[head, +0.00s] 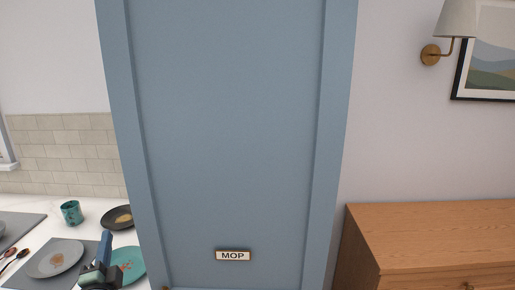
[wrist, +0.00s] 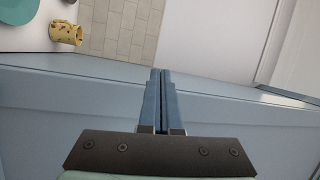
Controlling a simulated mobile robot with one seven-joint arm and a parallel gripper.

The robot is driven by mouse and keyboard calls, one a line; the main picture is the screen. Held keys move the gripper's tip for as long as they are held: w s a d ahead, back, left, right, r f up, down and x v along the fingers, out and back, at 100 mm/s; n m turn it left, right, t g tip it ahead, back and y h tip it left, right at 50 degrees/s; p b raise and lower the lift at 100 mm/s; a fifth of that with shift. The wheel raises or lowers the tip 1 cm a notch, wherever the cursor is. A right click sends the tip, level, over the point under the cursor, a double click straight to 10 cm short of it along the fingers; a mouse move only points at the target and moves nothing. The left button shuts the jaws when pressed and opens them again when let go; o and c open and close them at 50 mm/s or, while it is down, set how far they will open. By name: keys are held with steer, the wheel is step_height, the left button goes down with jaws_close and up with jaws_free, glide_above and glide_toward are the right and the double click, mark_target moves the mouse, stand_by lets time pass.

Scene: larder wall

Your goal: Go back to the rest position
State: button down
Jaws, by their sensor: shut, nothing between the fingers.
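My gripper (head: 104,248) is low at the left in the head view, in front of the counter and beside the left edge of a tall blue door. In the wrist view my gripper (wrist: 161,73) has its two blue fingers together with nothing between them. The tall blue door (head: 230,130) fills the middle of the head view and bears a small plate reading MOP (head: 233,255). Blue panelling (wrist: 230,112) runs across the wrist view behind the fingers.
On the white counter stand a teal cup (head: 71,213), a dark dish (head: 110,217), a soiled grey plate (head: 55,259) and a teal plate (head: 132,264). A yellow mug (wrist: 64,33) shows in the wrist view. A wooden chest (head: 430,225) stands right, below a wall lamp (head: 455,20).

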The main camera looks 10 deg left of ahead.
steer(key=w+d+r+n+t, duration=0.3)
steer(key=d+r+n+t, duration=0.3)
steer(key=d+r, duration=1.75)
steer(key=s+d+r+n+t+h, duration=0.3)
steer(key=s+d+r+h, duration=0.7)
steer(key=s+d+r, duration=0.8)
steer(key=d+t, duration=0.1)
steer(key=d, duration=0.2)
steer(key=shift+d+h, duration=0.25)
steer(key=shift+h, duration=0.05)
